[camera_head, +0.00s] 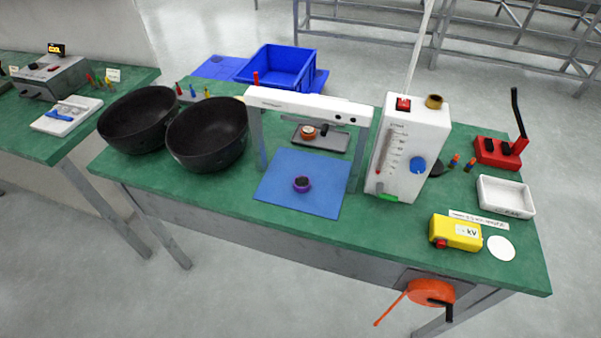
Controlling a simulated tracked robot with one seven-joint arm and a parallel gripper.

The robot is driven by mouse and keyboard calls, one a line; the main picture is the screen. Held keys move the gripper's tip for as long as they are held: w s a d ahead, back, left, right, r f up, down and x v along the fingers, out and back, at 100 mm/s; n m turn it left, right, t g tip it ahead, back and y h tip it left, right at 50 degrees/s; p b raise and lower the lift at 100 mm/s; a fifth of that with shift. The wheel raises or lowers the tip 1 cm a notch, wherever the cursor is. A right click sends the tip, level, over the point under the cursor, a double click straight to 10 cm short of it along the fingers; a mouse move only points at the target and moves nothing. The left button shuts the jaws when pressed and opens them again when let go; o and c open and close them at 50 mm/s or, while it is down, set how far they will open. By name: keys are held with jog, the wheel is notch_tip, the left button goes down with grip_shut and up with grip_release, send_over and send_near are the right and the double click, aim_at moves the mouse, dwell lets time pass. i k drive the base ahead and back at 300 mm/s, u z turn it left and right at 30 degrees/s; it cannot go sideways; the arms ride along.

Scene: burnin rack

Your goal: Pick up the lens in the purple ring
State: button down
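The purple ring (302,186) lies on the blue mat (290,208), in front of the white bar. It is small, with a dark, round centre. I cannot make out the lens inside it clearly. A similar orange-brown ring (308,132) sits on a dark grey tray (330,143) behind the white bar. My gripper is not in view.
A white bar on grey posts (310,105) spans the mat's back edge. A tall white flow-meter box (408,150) stands right of the mat, with a thin rod rising above it. Two black bowls (205,135) stand left. A yellow box (455,232) sits front right.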

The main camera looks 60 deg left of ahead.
aim_at(302, 183)
jog(key=z, duration=0.75)
jog(key=i, duration=0.15)
jog(key=u, duration=3.2)
jog(key=k, duration=0.9)
jog(key=u, duration=0.2)
jog(key=i, duration=0.95)
jog(key=z, duration=0.1)
